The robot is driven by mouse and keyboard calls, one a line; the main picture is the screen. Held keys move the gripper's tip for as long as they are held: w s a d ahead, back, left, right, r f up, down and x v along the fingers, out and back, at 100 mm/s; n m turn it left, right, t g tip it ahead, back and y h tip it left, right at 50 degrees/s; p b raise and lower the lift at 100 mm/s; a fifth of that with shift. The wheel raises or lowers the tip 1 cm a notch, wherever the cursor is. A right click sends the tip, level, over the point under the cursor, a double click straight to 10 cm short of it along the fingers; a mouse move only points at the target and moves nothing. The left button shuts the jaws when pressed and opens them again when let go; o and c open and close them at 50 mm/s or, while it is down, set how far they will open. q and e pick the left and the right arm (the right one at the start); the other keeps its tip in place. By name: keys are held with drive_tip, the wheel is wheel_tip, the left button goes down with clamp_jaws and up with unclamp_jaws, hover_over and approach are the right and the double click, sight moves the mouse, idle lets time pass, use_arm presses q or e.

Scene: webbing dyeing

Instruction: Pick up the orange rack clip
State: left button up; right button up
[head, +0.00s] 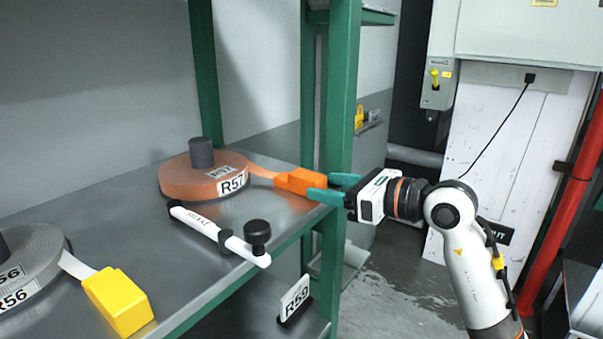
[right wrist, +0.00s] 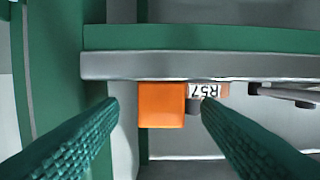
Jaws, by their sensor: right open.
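The orange rack clip (head: 297,181) is a blocky piece at the front right edge of the metal shelf, on the end of the orange webbing from the roll marked R57. In the right wrist view the clip (right wrist: 162,105) shows as an orange square between the two fingers. My right gripper (head: 322,187) is open, with its green fingertips on either side of the clip's right end. Gaps show between clip and fingers in the wrist view. My left gripper is not in view.
The orange roll (head: 190,181) sits on a dark spindle. A white bar with a black knob (head: 222,234) lies in front of it. A green rack post (head: 341,100) stands just behind the gripper. A yellow clip (head: 118,301) and grey roll (head: 33,262) are at the left.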

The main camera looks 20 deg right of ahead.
sight(306, 183)
drive_tip(key=shift+w+a, duration=0.25)
drive_tip(key=shift+w+a+p, duration=0.15)
drive_tip(key=shift+w+p, duration=0.1)
drive_tip(key=shift+p, duration=0.15)
drive_tip(key=p+x, duration=0.2)
drive_tip(key=x, duration=0.2)
drive_tip(key=shift+a, duration=0.2)
drive_tip(key=shift+w+f, duration=0.15)
drive_tip(key=shift+d, duration=0.1)
drive_tip(key=c, duration=1.1)
